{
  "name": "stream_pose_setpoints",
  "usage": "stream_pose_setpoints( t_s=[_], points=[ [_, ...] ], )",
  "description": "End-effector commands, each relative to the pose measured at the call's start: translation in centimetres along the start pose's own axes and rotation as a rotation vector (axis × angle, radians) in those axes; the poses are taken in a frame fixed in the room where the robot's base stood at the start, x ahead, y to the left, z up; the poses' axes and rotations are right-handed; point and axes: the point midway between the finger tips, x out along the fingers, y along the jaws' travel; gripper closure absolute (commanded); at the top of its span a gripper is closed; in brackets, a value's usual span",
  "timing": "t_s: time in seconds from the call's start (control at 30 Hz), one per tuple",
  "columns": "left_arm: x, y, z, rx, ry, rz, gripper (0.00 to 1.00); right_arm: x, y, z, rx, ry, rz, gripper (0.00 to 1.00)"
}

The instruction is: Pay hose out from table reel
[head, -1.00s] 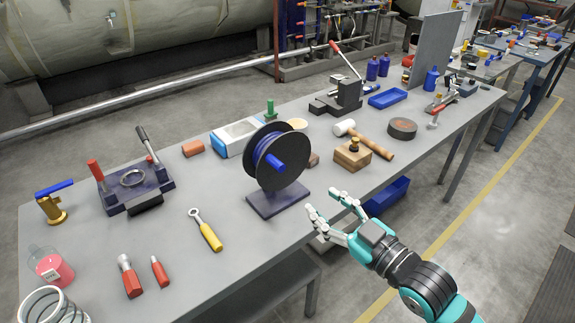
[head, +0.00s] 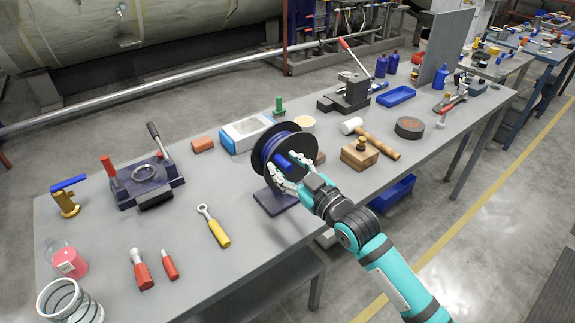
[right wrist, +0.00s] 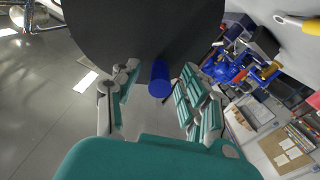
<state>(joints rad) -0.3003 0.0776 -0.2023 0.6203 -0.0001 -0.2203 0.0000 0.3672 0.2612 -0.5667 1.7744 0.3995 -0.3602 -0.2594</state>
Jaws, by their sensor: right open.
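The table reel, a black-flanged drum wound with blue hose, stands upright on a dark base (head: 273,203) on the grey table. Its front black flange (head: 299,150) faces me, and the blue free end of the hose (head: 282,161) sticks out towards my right gripper. My right gripper (head: 282,176) is open in front of the reel, its fingers close to the blue end. In the right wrist view the blue end (right wrist: 160,80) lies between the spread fingers (right wrist: 155,92), below the dark flange (right wrist: 145,30). I cannot tell whether a finger touches it. My left gripper is not in view.
A wooden block (head: 360,155) and a mallet (head: 378,145) lie right of the reel. A yellow-handled wrench (head: 217,231) lies left of its base, and a blue-white box (head: 247,132) stands behind. The front table edge between wrench and reel is clear.

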Motion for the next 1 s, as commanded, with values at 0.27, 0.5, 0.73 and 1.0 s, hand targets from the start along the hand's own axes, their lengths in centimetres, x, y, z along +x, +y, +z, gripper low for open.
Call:
stream_pose_setpoints(
  t_s=[0.27,0.5,0.73,1.0],
  points=[
    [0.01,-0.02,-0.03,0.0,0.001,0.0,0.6,-0.02,0.0,0.01,0.0,0.0,0.0,0.71],
    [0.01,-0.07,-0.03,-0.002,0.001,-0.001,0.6,-0.04,0.0,0.01,0.001,0.0,0.0,1.0],
    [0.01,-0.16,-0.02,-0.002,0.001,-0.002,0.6,-0.04,0.0,0.0,0.001,0.0,0.0,1.0],
    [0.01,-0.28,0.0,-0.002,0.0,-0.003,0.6,-0.04,-0.11,0.09,-0.019,0.0,0.0,1.0]
  ],
)
